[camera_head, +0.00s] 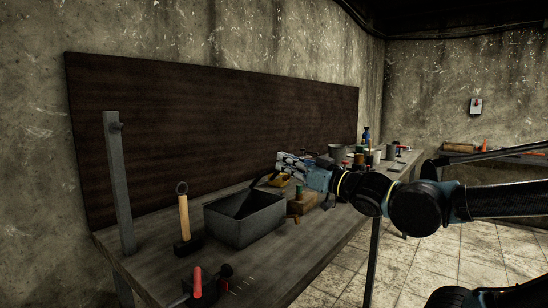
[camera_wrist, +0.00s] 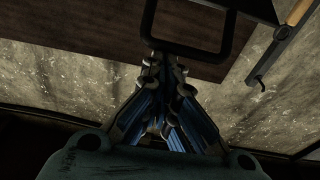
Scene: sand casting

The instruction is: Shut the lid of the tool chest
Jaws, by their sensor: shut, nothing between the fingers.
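A grey metal box, which looks like the tool chest (camera_head: 240,229), stands on the bench with its top open. A dark, slanted shape shows in its opening; I cannot tell whether it is the lid. My gripper (camera_head: 281,161) is shut and empty, above and behind the box's right end in the head view. In the wrist view my gripper (camera_wrist: 165,62) points toward a black squared loop, like a handle (camera_wrist: 228,35). The fingertips overlap the loop's near bar; I cannot tell whether they touch it. A dark panel edge (camera_wrist: 250,8) shows at the top.
On the workbench (camera_head: 260,264), a wooden-handled hammer (camera_head: 184,220) and a grey post (camera_head: 118,185) stand left of the box. A red-handled tool (camera_head: 198,282) lies in front. Wooden blocks (camera_head: 302,203) sit to the right, with several cans and bottles farther back.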

